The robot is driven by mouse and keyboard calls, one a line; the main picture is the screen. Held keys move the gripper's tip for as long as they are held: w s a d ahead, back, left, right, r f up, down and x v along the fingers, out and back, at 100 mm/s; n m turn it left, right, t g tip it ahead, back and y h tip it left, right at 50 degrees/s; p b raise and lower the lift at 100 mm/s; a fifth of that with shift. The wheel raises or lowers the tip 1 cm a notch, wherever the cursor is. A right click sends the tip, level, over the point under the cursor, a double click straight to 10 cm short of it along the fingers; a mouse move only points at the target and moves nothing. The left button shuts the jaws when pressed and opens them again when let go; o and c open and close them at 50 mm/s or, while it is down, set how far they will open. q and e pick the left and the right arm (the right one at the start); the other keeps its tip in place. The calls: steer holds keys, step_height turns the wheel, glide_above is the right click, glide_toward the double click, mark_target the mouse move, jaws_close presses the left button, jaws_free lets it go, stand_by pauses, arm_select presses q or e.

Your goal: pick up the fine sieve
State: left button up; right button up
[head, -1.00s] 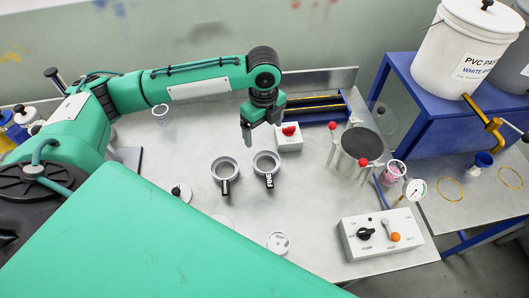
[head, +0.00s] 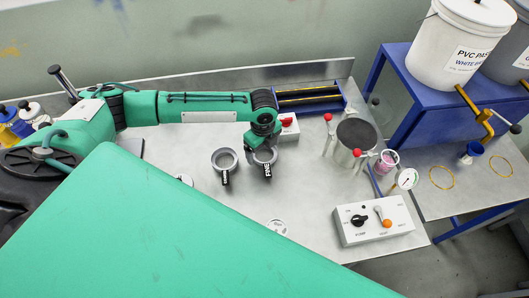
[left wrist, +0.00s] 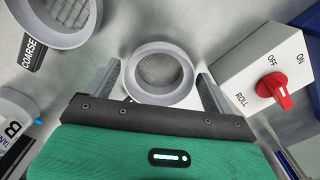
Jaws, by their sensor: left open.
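The fine sieve (head: 267,171) is on the bench, its black handle marked FINE pointing toward me in the head view. My left gripper (head: 259,148) is over it and hides part of its rim. In the left wrist view, the sieve's round grey cup (left wrist: 160,71) with mesh inside lies between the two open fingers of my left gripper (left wrist: 160,90). The fingers stand on either side of the cup; I cannot tell whether they touch it. Its handle does not show there. My right gripper is not in view.
The coarse sieve (head: 224,160) stands close by on the left. A white switch box with a red knob (left wrist: 273,87) is close on the right. A steel pot (head: 355,141) and a control box (head: 373,221) stand farther right. The bench in front is mostly clear.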

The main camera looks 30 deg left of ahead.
arm_select(q)
steer(key=c, duration=0.8)
